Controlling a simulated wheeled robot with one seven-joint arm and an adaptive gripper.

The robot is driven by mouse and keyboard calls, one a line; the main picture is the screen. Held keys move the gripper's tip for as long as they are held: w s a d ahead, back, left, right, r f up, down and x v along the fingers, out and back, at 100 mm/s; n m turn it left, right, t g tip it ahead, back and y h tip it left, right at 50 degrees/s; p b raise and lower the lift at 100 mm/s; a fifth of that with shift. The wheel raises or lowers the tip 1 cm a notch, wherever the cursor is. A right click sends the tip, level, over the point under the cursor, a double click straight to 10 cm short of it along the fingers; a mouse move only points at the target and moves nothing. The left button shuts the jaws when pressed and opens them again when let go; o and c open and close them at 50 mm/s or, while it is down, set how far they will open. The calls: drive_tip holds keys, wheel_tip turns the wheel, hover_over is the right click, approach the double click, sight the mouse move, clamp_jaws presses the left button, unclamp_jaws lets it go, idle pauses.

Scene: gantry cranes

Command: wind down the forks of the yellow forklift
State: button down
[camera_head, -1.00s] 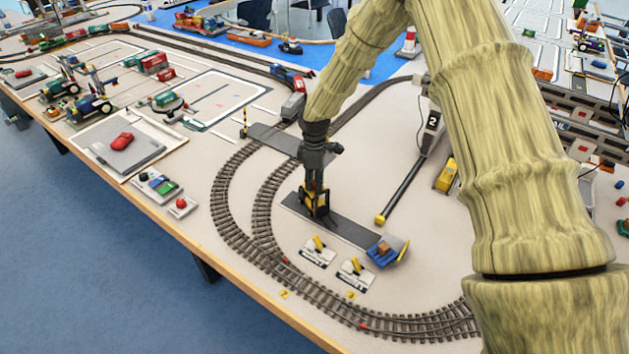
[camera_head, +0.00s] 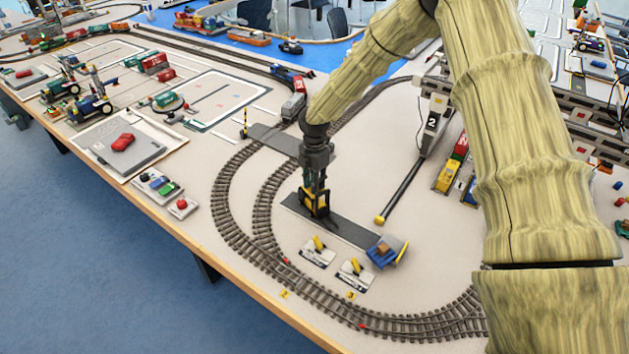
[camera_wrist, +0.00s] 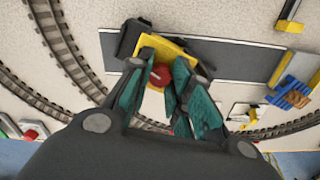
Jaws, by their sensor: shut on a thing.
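The yellow forklift (camera_head: 321,207) stands on a dark grey strip on the table, largely covered by my gripper (camera_head: 314,190) in the head view. In the wrist view the forklift's yellow top (camera_wrist: 178,47) lies beyond my fingers, with black parts at its sides. A round red knob (camera_wrist: 160,75) sits on it between the green finger pads of my gripper (camera_wrist: 163,78). The fingers are closed in on the knob. The forks' height is hidden in both views.
A blue pallet-like piece with a brown load (camera_head: 384,251) stands at the strip's right end. Two white plates with yellow levers (camera_head: 318,250) lie in front. Curved track (camera_head: 262,215) runs around the left and front. A black bar with a yellow end (camera_head: 380,219) lies to the right.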

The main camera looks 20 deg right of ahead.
drive_tip(key=shift+n, duration=0.8)
drive_tip(key=c, duration=1.3)
unclamp_jaws()
drive_tip(key=shift+r, duration=0.15)
wheel_tip(320, 180, up, 12)
drive_tip(key=shift+f, duration=0.15)
